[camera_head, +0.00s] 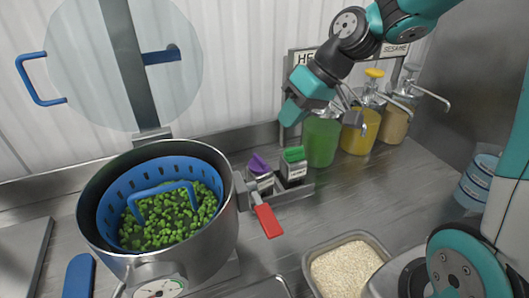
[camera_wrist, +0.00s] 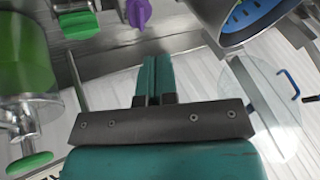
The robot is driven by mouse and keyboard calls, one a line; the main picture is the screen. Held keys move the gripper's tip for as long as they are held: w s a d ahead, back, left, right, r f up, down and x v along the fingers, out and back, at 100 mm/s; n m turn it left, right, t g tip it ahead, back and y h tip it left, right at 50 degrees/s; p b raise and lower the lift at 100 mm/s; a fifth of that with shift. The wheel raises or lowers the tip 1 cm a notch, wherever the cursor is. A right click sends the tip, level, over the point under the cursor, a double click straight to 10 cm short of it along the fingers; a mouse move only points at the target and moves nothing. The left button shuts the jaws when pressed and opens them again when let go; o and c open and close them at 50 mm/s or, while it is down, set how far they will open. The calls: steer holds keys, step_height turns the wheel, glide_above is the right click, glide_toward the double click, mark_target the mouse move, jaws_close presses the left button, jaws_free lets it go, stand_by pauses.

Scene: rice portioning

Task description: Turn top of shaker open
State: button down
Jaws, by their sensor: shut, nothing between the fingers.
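One has a purple top (camera_head: 257,163) that sits at an angle. The other has a green top (camera_head: 293,154) and a pale label. In the wrist view the purple top (camera_wrist: 138,12) and the green top (camera_wrist: 78,24) both lie beyond my fingers at the upper edge. My gripper (camera_head: 291,112) is shut and empty, raised above and behind the shakers near the wall. Its closed teal fingers (camera_wrist: 155,62) touch neither shaker.
A steel pot (camera_head: 214,241) with a blue basket (camera_head: 112,215) of green peas stands left of the shakers. Green (camera_head: 321,141), yellow (camera_head: 361,134) and tan (camera_head: 393,124) pump bottles stand at right. A rice tray (camera_head: 309,260) is at the front.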

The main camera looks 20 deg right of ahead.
mark_target(259, 163)
steer(key=w+d+f+m+t, duration=0.1)
steer(key=w+d+f, duration=0.3)
steer(key=d, duration=0.3)
steer(key=shift+t, duration=0.3)
steer(key=w+a+f+p, duration=0.1)
steer(key=a+f, duration=0.1)
steer(key=a, duration=0.1)
steer(key=w+a+f+p, duration=0.1)
steer(key=a+f, duration=0.1)
steer(key=a, duration=0.1)
steer(key=w+a+f+p, duration=0.1)
steer(key=a+f, duration=0.2)
steer(key=shift+a+f, duration=0.1)
steer(key=shift+a+f+n+y+b, duration=0.1)
steer(key=shift+a+n+y+b, duration=0.25)
steer(key=shift+a, duration=0.1)
